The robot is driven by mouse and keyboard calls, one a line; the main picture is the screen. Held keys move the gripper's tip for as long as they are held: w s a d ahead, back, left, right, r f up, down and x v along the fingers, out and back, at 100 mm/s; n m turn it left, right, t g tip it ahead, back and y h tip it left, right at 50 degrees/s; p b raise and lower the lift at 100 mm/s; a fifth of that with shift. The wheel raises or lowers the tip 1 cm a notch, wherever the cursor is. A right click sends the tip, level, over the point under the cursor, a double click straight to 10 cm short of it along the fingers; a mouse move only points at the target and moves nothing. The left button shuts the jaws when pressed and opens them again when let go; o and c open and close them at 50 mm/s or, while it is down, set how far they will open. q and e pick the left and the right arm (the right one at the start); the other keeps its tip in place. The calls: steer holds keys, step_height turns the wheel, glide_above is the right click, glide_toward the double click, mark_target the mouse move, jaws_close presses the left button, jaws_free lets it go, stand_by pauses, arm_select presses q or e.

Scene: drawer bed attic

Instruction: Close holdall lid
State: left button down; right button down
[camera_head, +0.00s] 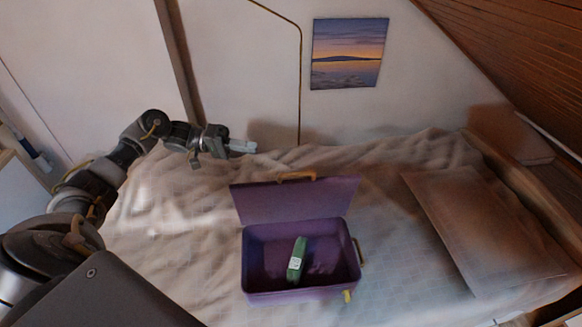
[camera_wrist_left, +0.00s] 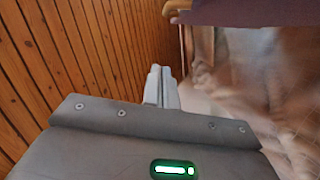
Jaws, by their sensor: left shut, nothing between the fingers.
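The purple holdall (camera_head: 251,257) lies on the bed with its lid (camera_head: 300,200) open, standing up along the far side. A tan handle (camera_head: 296,176) sits on the lid's top edge. A green item with a white label (camera_head: 298,258) lies inside the holdall. My left gripper (camera_head: 250,147) is shut and empty, behind and to the left of the lid's upper left corner, apart from it. In the left wrist view the shut fingers (camera_wrist_left: 161,86) show, with part of the purple lid (camera_wrist_left: 250,12) at the top right. My right gripper is not in view.
The bed (camera_head: 190,225) has a rumpled beige cover, with clear room left of the holdall. A pillow (camera_head: 480,225) lies to the right. A wall with a picture (camera_head: 348,54) stands behind, and a sloped wooden ceiling (camera_head: 520,60) comes down at right.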

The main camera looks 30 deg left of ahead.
arm_select(q)
steer(key=d+f+p, duration=0.2)
steer(key=d+p, duration=0.3)
steer(key=d, duration=0.6)
steer(key=shift+w+d+p, duration=0.3)
steer(key=shift+w+d, duration=0.1)
steer(key=shift+w, duration=0.05)
steer(key=shift+s+f, duration=0.1)
